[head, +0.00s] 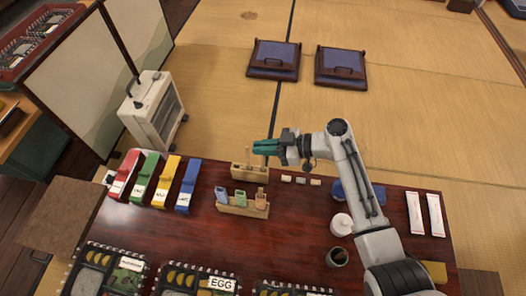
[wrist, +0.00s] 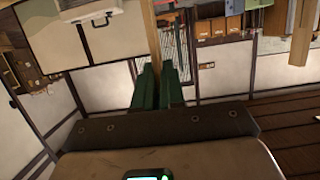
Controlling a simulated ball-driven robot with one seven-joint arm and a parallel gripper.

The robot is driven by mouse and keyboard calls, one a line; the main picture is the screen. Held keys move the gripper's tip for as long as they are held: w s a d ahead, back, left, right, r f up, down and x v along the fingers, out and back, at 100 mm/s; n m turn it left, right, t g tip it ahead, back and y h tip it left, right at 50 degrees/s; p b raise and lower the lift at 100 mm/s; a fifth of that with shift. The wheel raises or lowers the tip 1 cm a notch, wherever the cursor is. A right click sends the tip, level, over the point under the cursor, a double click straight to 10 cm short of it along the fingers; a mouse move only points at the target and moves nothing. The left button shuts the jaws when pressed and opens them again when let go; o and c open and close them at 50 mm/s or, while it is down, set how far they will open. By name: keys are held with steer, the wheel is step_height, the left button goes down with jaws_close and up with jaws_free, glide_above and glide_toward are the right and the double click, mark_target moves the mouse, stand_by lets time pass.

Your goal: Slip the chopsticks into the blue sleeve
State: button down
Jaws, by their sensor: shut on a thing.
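The blue sleeve (head: 187,186) stands at the left of the dark red table, rightmost in a row of colored sleeves. My gripper (head: 266,147) is above the table's back edge, to the right of the blue sleeve and apart from it. Its green fingers are shut on the chopsticks. In the wrist view my gripper (wrist: 158,72) has the pale wooden chopsticks (wrist: 150,35) between its fingertips. In the head view the chopsticks are mostly hidden by the fingers. A wooden stand (head: 249,172) with upright sticks is just below the gripper.
Red (head: 124,174), green (head: 147,177) and yellow (head: 167,181) sleeves stand left of the blue one. A wooden rack (head: 243,208) with small colored items is in front of the stand. Bento boxes (head: 197,282) line the front. A white cup (head: 341,224) stands at right.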

step_height(320, 180, up, 9)
steer(key=shift+p, duration=1.25)
step_height(320, 180, up, 8)
steer(key=p, duration=0.5)
